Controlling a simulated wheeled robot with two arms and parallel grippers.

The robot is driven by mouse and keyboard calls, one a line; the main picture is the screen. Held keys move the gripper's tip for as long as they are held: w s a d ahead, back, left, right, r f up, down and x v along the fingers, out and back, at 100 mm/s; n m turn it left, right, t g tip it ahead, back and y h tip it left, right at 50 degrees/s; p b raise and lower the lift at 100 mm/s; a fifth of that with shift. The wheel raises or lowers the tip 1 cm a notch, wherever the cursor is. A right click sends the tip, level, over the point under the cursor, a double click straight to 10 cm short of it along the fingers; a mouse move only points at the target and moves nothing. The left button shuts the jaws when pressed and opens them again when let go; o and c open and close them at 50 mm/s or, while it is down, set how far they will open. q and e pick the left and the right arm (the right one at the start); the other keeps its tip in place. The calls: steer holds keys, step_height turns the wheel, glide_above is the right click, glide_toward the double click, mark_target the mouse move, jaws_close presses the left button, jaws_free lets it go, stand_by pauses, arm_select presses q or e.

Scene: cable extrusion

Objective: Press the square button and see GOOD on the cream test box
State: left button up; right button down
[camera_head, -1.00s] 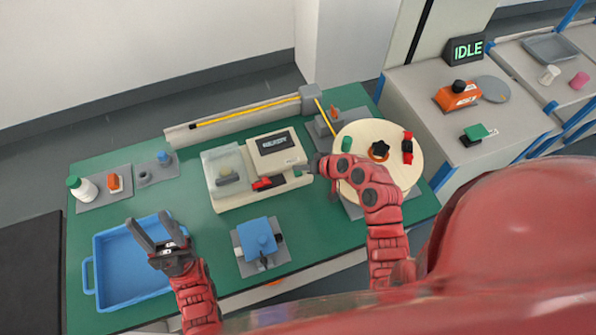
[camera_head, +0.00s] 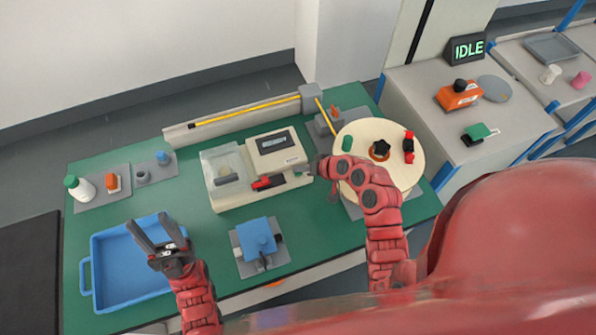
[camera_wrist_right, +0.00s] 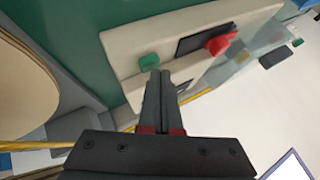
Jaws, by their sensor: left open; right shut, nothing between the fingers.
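The cream test box (camera_head: 290,158) stands at the middle of the green bench. Its dark display (camera_head: 274,142) shows text too small to read. A green square button (camera_wrist_right: 149,62) shows on its face in the right wrist view, with a red lever (camera_wrist_right: 220,43) beside it. My right gripper (camera_head: 313,168) is shut and empty at the box's right end. In the right wrist view its fingertips (camera_wrist_right: 160,73) are at the button's edge; I cannot tell whether they touch it. My left gripper (camera_head: 149,219) is open and empty above the blue tray (camera_head: 100,257).
A clear chamber (camera_head: 212,160) with a dark bar is on the box's left. A round cream turntable (camera_head: 404,180) is under my right forearm. A blue fixture (camera_head: 257,236) stands in front. A sign (camera_head: 468,49) at the back right reads IDLE.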

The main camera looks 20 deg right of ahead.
mark_target(301, 174)
steer(key=shift+f, duration=0.35)
steer(key=shift+r, duration=0.1)
stand_by(0.4)
steer(key=shift+r, duration=0.85)
steer(key=shift+r+p, duration=1.65)
steer(key=shift+r, duration=0.85)
